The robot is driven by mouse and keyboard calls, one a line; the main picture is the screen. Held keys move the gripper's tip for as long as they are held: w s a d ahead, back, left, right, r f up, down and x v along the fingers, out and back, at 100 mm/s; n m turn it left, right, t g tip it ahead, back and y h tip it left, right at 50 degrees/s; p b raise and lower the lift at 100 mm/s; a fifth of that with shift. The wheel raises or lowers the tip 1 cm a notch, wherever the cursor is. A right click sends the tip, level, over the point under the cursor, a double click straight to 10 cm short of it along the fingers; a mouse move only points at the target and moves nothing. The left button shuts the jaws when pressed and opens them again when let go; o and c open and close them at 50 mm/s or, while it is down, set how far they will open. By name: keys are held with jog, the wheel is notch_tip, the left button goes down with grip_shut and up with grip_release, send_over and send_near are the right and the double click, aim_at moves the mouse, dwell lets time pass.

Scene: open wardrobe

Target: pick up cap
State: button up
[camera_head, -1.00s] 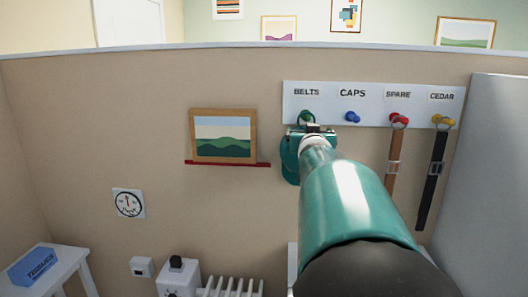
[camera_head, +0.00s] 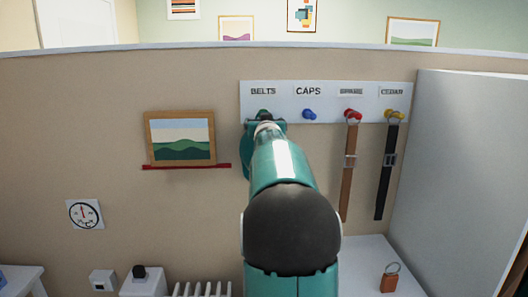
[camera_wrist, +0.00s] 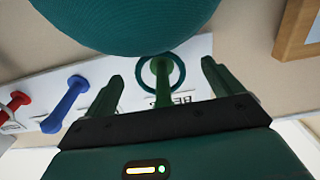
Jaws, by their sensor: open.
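The teal cap (camera_head: 247,155) hangs on the wall rack under the BELTS label, partly hidden by my arm. In the wrist view the cap's rounded crown (camera_wrist: 125,22) fills the top edge. A green peg (camera_wrist: 162,82) with a teal ring (camera_wrist: 181,77) around it shows there beside the crown. My gripper (camera_wrist: 160,78) is open, with one finger on each side of the peg and ring. Nothing is clamped between the fingers. In the head view my gripper (camera_head: 265,124) is at the BELTS peg, its fingertips mostly hidden.
The white rack (camera_head: 325,108) also has a bare blue peg (camera_head: 309,114) under CAPS. A brown belt (camera_head: 348,185) and black belt (camera_head: 385,180) hang right. A framed picture (camera_head: 180,137) stands on a red ledge at left. A grey panel (camera_head: 460,180) bounds the right.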

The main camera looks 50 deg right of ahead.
jog(key=shift+w+d, duration=0.2)
jog(key=shift+d, duration=0.05)
jog(key=c, duration=1.4)
jog(key=shift+o, duration=0.2)
jog(key=shift+r, duration=0.1)
